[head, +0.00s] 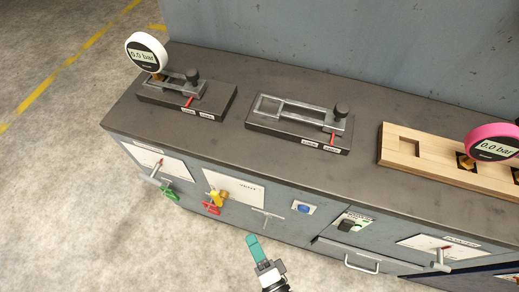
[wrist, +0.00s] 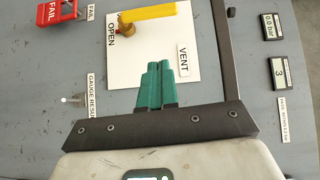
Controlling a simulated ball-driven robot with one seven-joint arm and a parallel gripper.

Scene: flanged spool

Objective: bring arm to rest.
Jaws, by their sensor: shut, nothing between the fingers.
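My gripper (head: 252,242) is in front of the bench in the head view, with its teal fingers pointing up toward the cabinet front. In the wrist view the teal fingers (wrist: 159,68) are together with nothing between them. Behind them in that view is a white plate marked OPEN and VENT, with a yellow valve handle (wrist: 150,13) on it. I cannot tell how far the fingertips are from the panel. Much of my arm is outside the head view.
The dark bench top (head: 235,95) carries two clamp fixtures, the left one with a white gauge (head: 147,52) reading 0.0 bar. A wooden rack (head: 432,158) with a pink gauge (head: 492,141) is at right. Red, green and yellow handles and a drawer pull (head: 361,264) stick out in front.

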